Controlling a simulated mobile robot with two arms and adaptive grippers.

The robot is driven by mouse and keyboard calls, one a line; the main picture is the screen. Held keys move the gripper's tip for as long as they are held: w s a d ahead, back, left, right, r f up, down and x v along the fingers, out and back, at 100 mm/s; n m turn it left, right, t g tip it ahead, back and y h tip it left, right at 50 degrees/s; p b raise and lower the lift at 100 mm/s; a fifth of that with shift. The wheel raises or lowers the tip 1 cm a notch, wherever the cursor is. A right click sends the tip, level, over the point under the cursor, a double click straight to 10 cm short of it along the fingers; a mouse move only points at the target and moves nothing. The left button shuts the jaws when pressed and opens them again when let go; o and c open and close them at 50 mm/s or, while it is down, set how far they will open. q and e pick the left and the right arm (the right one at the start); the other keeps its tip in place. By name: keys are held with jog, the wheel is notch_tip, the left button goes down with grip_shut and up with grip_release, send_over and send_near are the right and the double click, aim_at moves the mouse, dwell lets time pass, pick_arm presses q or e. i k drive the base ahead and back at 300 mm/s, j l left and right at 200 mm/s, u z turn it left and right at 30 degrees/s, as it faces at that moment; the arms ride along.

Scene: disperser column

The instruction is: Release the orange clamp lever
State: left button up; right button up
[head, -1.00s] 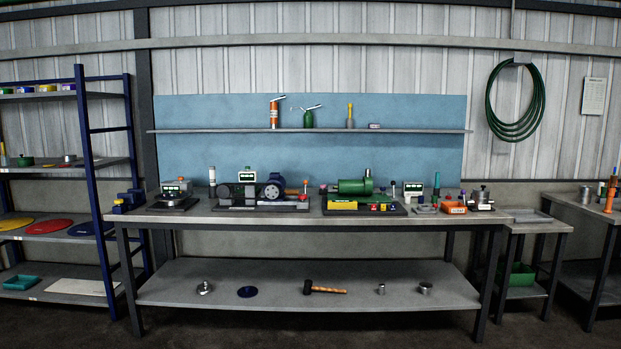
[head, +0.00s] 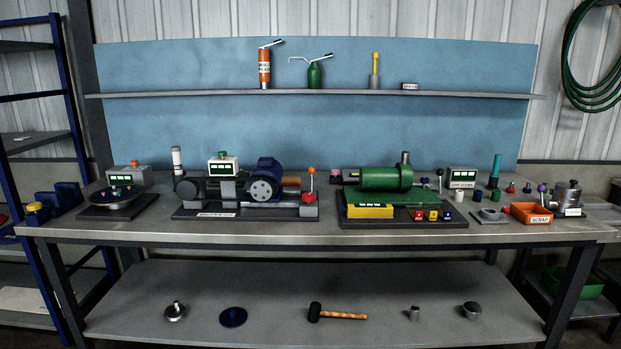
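The orange-knobbed clamp lever (head: 311,180) stands upright at the right end of the motor rig (head: 245,211) on the workbench. Its orange ball knob tops a thin rod, and a red block sits at its foot. The dark blue motor (head: 265,181) is just left of it, with a copper-coloured cylinder between them. Neither of my grippers is in view.
The workbench top (head: 275,233) has a clear strip along its front edge. A green machine (head: 385,178) stands right of the rig, and a dish device (head: 118,200) stands left. A lower shelf (head: 270,285) holds a hammer (head: 335,313) and small parts.

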aim_at(312, 171)
jog(key=i+j, duration=0.15)
jog(key=i, duration=0.45)
jog(key=i+j, duration=0.15)
jog(key=i, duration=0.45)
jog(key=i+j, duration=0.15)
jog(key=i, duration=0.45)
jog(key=i+j, duration=0.15)
jog(key=i, duration=0.45)
